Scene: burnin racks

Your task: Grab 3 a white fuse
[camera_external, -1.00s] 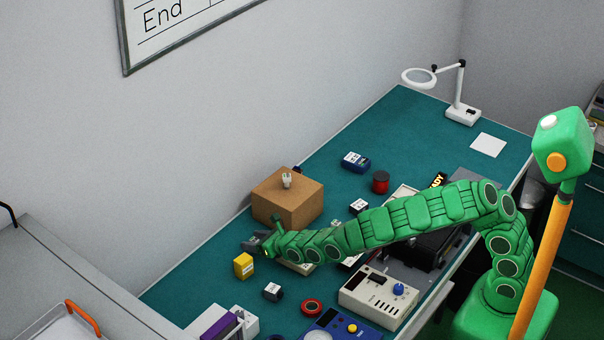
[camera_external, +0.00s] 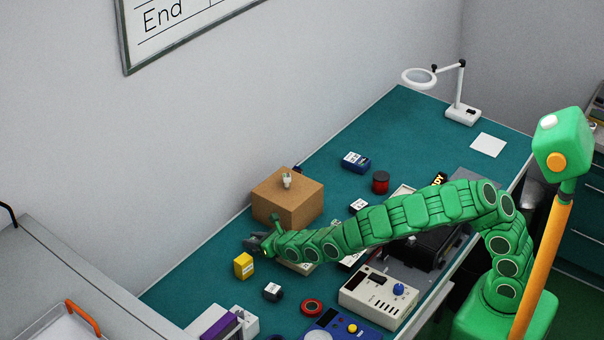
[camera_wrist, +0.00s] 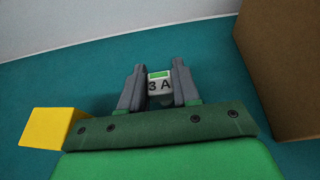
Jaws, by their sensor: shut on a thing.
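A small white fuse (camera_wrist: 159,87) with a green top patch and the marking "3 A" shows in the wrist view. My gripper (camera_wrist: 159,82) has its two grey fingers closed on the fuse's left and right sides. In the external view my gripper (camera_external: 254,243) is low over the teal bench, just left of the cardboard box's foot. The fuse is too small and hidden there to make out. I cannot tell whether the fuse touches the bench.
The cardboard box (camera_external: 287,200), with a small pale item (camera_external: 287,180) on top, stands close beside my gripper. A yellow block (camera_external: 243,265) lies in front of it. A dark labelled block (camera_external: 272,291) and a beige instrument (camera_external: 378,298) are nearer. The bench's far end is mostly clear.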

